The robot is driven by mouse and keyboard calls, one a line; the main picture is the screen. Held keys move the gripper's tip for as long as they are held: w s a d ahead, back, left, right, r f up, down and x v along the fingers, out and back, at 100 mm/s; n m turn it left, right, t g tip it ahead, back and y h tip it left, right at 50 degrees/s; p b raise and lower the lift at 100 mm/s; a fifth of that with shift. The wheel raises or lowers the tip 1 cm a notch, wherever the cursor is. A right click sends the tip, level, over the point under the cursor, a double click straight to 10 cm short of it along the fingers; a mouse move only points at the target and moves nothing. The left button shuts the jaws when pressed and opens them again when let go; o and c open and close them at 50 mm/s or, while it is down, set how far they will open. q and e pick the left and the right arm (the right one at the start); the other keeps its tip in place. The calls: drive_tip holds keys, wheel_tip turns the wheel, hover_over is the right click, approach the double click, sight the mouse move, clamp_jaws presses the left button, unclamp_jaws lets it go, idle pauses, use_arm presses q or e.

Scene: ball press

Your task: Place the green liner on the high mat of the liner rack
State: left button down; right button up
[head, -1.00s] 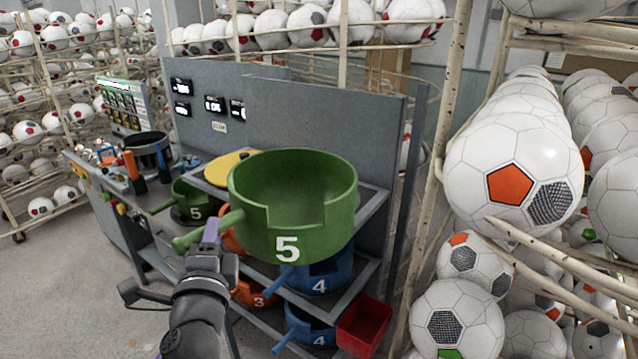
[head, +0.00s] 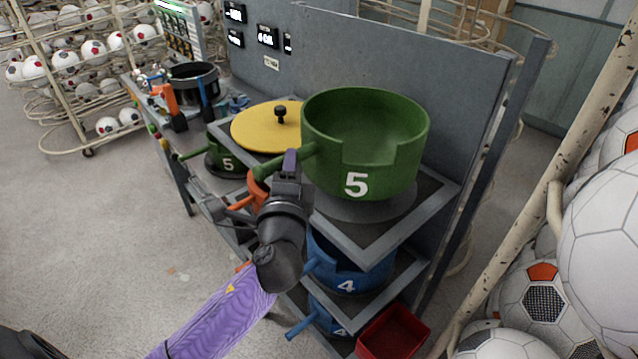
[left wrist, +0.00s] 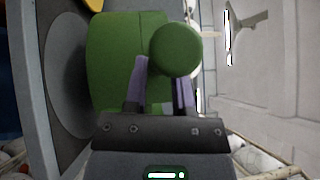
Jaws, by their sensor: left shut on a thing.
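The large green liner (head: 365,145), marked 5, is upright over the top shelf of the liner rack (head: 345,240) in the head view. A dark round mat (head: 375,208) shows below it; I cannot tell whether the liner touches it. My left gripper (head: 288,172) is shut on the liner's handle. In the left wrist view the fingers (left wrist: 160,85) close around the handle with its round green end (left wrist: 175,50) toward the camera, and the liner body (left wrist: 112,60) is beside the mat (left wrist: 65,75). My right gripper is not in view.
A yellow lid (head: 262,128) with a black knob lies left of the liner. A smaller green liner (head: 222,160) sits further left. Blue liners (head: 350,270) and a red bin (head: 393,333) are below. A grey panel stands behind; ball racks flank right.

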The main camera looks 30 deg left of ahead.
use_arm(q)
wheel_tip(320, 180, down, 5)
drive_tip(key=shift+w+r+b, duration=0.1)
drive_tip(key=shift+w+b, duration=0.05)
drive_tip(key=shift+b, duration=0.5)
drive_tip(key=shift+c, duration=2.2)
unclamp_jaws()
drive_tip(key=shift+w, duration=0.1)
